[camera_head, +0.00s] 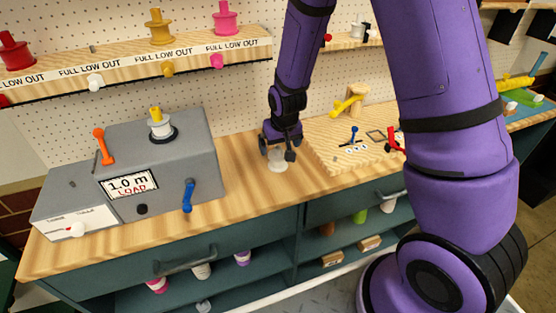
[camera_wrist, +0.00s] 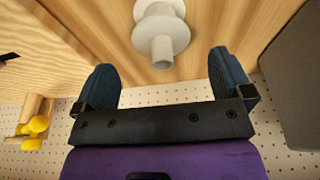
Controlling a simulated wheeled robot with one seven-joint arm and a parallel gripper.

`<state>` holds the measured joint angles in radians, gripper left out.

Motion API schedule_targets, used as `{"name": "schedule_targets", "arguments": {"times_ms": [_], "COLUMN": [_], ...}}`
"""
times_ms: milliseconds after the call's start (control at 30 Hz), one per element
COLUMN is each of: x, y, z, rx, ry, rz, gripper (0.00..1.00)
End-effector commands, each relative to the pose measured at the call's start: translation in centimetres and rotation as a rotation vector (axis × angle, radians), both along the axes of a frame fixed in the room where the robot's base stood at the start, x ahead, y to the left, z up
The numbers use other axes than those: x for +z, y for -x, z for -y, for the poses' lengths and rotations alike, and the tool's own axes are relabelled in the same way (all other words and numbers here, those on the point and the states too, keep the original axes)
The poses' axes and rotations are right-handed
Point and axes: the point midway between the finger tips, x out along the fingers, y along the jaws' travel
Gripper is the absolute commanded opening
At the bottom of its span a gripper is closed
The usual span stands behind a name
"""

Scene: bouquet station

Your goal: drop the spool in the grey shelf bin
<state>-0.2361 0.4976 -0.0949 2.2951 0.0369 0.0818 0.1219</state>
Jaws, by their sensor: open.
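A white spool (camera_head: 278,162) stands on the wooden counter (camera_head: 245,180), directly below my gripper (camera_head: 278,152). In the wrist view the white spool (camera_wrist: 160,30) lies just beyond the two dark fingers, roughly midway between them. The fingers are apart, with nothing held. I cannot tell how much height separates them from the spool. I cannot pick out a grey shelf bin with certainty; the shelves below the counter show only partly.
A grey machine (camera_head: 175,180) with a spool (camera_head: 159,125) on top stands left. A wooden board (camera_head: 335,158) with small tools lies right. Behind, a shelf (camera_head: 130,65) carries red, yellow and pink spools. Cups (camera_head: 201,270) sit under the counter. My arm hides much of the right side.

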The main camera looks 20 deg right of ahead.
Motion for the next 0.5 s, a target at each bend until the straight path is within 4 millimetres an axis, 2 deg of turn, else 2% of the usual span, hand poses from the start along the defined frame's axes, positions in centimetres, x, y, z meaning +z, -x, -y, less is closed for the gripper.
{"name": "schedule_targets", "arguments": {"times_ms": [233, 500], "x": [-3.1, -4.0], "y": [-1.0, -1.3], "z": [-0.2, -0.2], "rx": [-0.001, -0.001], "ry": [0.001, -0.001], "rz": [-0.004, -0.002], "gripper": [0.98, 0.98]}}
